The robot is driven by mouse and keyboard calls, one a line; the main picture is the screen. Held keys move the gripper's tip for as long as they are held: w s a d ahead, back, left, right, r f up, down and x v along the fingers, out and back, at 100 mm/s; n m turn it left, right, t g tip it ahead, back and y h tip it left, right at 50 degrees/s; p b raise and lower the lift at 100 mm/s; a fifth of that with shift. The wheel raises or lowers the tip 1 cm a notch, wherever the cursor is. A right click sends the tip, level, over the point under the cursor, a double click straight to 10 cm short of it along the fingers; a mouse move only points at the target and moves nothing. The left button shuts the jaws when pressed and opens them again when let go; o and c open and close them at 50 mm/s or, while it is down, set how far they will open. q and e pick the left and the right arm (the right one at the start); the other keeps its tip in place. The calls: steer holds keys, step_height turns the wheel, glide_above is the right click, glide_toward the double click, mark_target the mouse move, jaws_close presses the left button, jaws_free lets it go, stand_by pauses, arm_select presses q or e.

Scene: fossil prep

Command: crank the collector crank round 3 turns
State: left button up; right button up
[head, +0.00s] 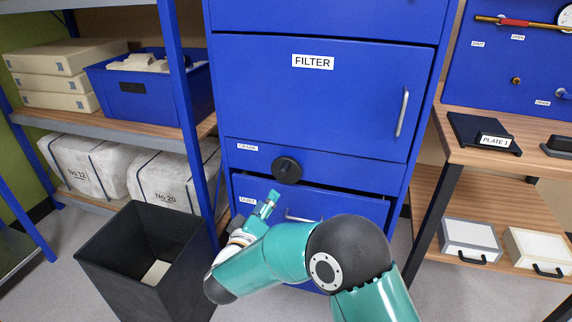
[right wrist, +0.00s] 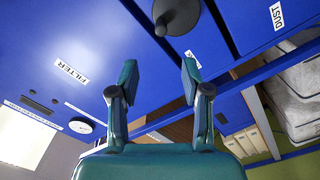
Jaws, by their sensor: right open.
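The collector crank (head: 287,170) is a round black disc on the blue collector front, beside the CRANK label and below the FILTER door. In the right wrist view the crank (right wrist: 181,14) is at the top edge, partly cut off, with a dark knob (right wrist: 160,28) sticking out from it. My right gripper (head: 268,203) is just below and left of the crank in the head view, apart from it. In the right wrist view my right gripper (right wrist: 160,75) is open and empty, its teal fingers spread below the crank. My left gripper is not in view.
Below the crank is a DUST drawer (head: 340,206) that looks slightly ajar. A black bin (head: 110,262) stands at the lower left, beside a shelf with a blue crate (head: 128,100). A wooden bench (head: 465,150) stands at the right.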

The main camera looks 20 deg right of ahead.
mark_target(283, 174)
steer(key=x, duration=0.8)
steer(key=b+x, duration=0.1)
steer(key=x, duration=0.7)
steer(key=shift+s+f, duration=0.1)
steer(key=shift+f, duration=0.1)
jaws_close()
steer(key=shift+d, duration=0.3)
steer(key=shift+a+b, duration=0.2)
steer(key=shift+b, duration=0.1)
